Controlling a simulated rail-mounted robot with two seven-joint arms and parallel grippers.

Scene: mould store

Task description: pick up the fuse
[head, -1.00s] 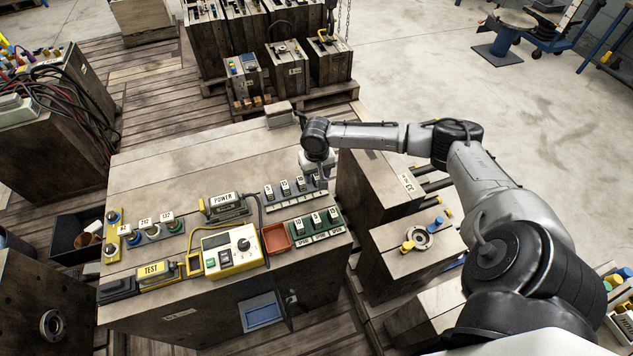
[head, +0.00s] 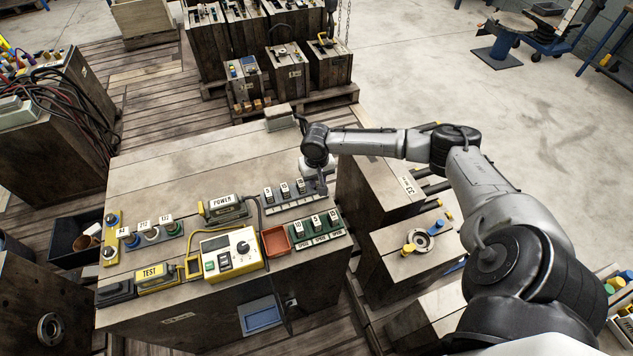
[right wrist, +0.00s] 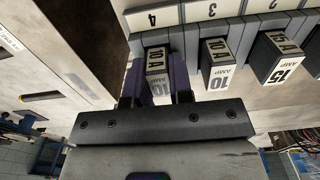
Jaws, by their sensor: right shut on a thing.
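A grey fuse rack (head: 297,203) lies on the wooden bench, carrying a row of black fuses with white labels. My right gripper (head: 320,187) is at the rack's right end, pointing down. In the right wrist view its two purplish fingers (right wrist: 158,80) are shut on a 10 A fuse (right wrist: 157,62), one finger on each side. This fuse is in line with the others and looks seated in the rack. Beside it stand another 10 A fuse (right wrist: 215,62) and a 15 A fuse (right wrist: 280,58), both apart from the fingers. My left gripper is not in view.
A green rack (head: 318,238) with more fuses lies in front of the grey one. A red tray (head: 276,241), a yellow tester (head: 231,252) and a POWER box (head: 223,208) are to the left. The bench top (head: 190,165) behind is mostly clear.

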